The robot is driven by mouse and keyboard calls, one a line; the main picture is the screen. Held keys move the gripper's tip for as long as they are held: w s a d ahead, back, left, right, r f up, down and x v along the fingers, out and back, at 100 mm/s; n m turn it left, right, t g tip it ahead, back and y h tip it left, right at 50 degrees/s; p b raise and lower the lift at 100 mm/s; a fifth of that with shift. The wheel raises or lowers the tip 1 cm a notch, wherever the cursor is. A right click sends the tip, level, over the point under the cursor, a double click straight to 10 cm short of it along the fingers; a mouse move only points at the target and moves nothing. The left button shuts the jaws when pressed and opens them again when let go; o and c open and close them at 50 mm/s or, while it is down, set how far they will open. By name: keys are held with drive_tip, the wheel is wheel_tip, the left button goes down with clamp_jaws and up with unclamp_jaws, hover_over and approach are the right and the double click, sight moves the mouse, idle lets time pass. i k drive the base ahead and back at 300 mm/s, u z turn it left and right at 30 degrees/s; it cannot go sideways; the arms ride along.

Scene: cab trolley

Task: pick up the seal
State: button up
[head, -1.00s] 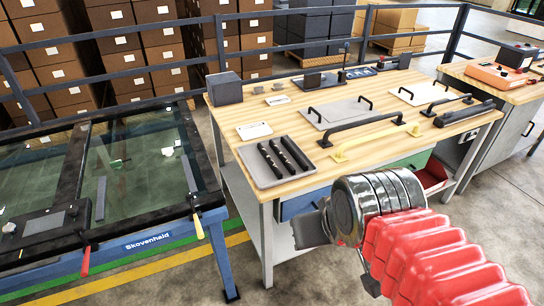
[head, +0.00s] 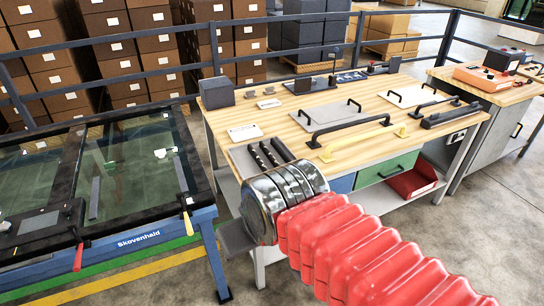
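Three short black rods (head: 264,154) lie side by side on a grey tray (head: 239,159) at the front left of the wooden workbench (head: 290,125). I cannot tell for certain which thing is the seal; these rods may include it. My silver wrist hides the front of the tray and the lower ends of the rods. My gripper (head: 236,240) shows only as a dark grey piece at the left of the wrist, in front of the bench's near left corner. Its fingers cannot be made out, nor whether it holds anything.
A black handle bar (head: 349,128) and a yellow one (head: 362,140) lie along the bench's front. A long black bar (head: 453,114) is at the right. A glass-topped blue-framed table (head: 130,240) is at left.

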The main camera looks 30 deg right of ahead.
sight(282, 154)
drive_tip(key=z, duration=0.05)
drive_tip(key=i, duration=1)
drive_tip(key=u, duration=0.05)
